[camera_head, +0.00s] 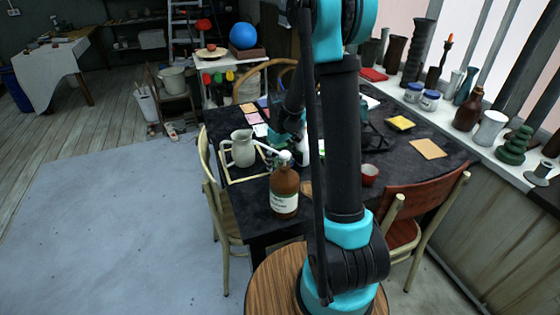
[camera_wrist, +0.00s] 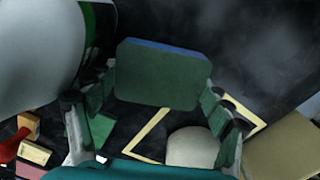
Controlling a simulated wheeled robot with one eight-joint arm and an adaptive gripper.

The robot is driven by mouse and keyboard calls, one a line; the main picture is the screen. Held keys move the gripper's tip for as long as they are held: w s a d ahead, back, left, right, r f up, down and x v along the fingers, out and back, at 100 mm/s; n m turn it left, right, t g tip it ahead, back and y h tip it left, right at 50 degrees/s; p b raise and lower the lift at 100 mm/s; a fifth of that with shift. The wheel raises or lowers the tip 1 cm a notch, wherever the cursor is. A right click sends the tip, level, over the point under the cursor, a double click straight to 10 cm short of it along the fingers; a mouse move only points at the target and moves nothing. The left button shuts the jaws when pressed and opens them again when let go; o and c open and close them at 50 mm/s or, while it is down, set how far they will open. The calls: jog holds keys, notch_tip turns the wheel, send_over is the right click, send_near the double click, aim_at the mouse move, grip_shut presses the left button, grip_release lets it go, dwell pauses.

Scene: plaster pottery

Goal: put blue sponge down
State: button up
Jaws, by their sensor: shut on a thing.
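The blue sponge (camera_wrist: 160,76) is in the wrist view, between the fingers of my gripper (camera_wrist: 160,86). Its broad face looks dark green and a thin blue layer shows along its top edge. My gripper is shut on it, with one finger at each side. The dark table top (camera_wrist: 245,45) shows behind the sponge; I cannot tell the gap between them. In the head view my arm hides the fingers and the sponge.
A pale jug (camera_head: 240,148) and a brown labelled bottle (camera_head: 284,192) stand on the table near my gripper. A red cup (camera_head: 369,173) and a yellow sponge-like block (camera_head: 400,123) are to the right. A large white rounded object (camera_wrist: 35,50) is close at left in the wrist view.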

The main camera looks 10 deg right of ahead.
jog(key=o, duration=1.3)
jog(key=shift+f, duration=0.1)
jog(key=shift+c, duration=0.2)
notch_tip(320, 180, up, 12)
